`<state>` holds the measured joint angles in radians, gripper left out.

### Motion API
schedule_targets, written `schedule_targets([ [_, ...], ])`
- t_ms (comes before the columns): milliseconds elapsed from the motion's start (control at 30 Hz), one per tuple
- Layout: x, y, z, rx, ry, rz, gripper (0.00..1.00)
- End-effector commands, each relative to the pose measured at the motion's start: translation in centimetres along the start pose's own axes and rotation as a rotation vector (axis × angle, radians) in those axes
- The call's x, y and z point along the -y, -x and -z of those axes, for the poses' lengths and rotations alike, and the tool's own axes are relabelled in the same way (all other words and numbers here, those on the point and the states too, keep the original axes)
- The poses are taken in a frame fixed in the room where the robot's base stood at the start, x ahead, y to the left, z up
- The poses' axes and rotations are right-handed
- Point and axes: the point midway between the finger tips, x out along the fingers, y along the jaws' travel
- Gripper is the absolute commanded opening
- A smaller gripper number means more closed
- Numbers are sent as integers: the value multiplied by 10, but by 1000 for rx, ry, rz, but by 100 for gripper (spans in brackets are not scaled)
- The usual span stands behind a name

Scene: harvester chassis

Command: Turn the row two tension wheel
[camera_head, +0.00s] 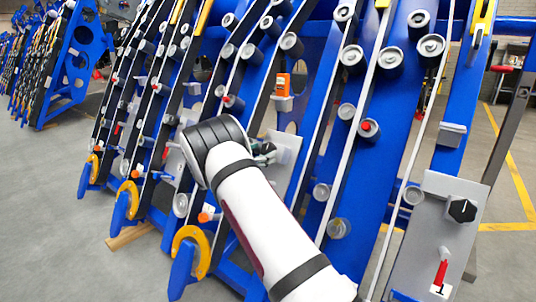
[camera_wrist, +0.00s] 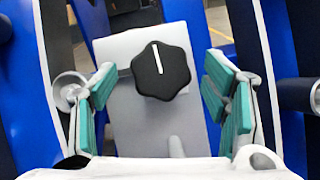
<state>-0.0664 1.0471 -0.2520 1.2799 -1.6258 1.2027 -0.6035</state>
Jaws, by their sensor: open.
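The black tension wheel (camera_wrist: 161,70) is a lobed knob with a white line pointing nearly straight up. In the wrist view it sits on a grey plate (camera_wrist: 128,125), ahead of and between my fingers. My gripper (camera_wrist: 160,82) is open, with teal pads on both sides and clear space to the wheel. In the head view, my gripper (camera_head: 264,154) is by a grey plate (camera_head: 289,150) on the second row from the right. My arm covers much of that plate, and no row number shows on it.
The nearest row at right has its own plate (camera_head: 425,235) with a black wheel (camera_head: 462,210), a red handle (camera_head: 440,272) and a label "1". Blue frames, rollers and belts stand close on both sides of my arm. Open grey floor (camera_head: 50,190) lies at left.

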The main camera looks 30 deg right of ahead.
Motion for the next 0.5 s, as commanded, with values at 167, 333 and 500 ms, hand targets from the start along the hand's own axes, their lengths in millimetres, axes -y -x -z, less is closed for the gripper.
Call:
schedule_targets([
  [167,1,-24,1,0,-1,1,68],
  [333,0,-32,0,0,0,0,68],
  [500,0,-33,0,-1,0,-1,68],
])
